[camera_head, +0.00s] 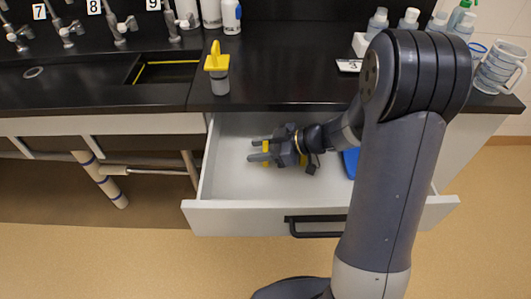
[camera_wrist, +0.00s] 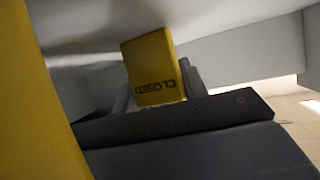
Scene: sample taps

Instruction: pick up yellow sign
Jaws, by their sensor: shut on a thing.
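The yellow sign (camera_wrist: 155,70), marked "CLOSED", is between the fingers of my gripper in the wrist view. My gripper (camera_head: 257,150) is shut on it, low inside the open white drawer (camera_head: 225,185), with its fingers pointing left. In the head view only small yellow patches show by the fingers, so most of the sign is hidden there. A large blurred yellow surface fills the left edge of the wrist view; I cannot tell what it belongs to.
A blue object (camera_head: 350,162) lies in the drawer, partly behind my arm. The black counter (camera_head: 285,85) overhangs the drawer's back. A grey container with a yellow top (camera_head: 217,62) stands on it, left of several bottles and a mug (camera_head: 498,68). Numbered taps line the back left.

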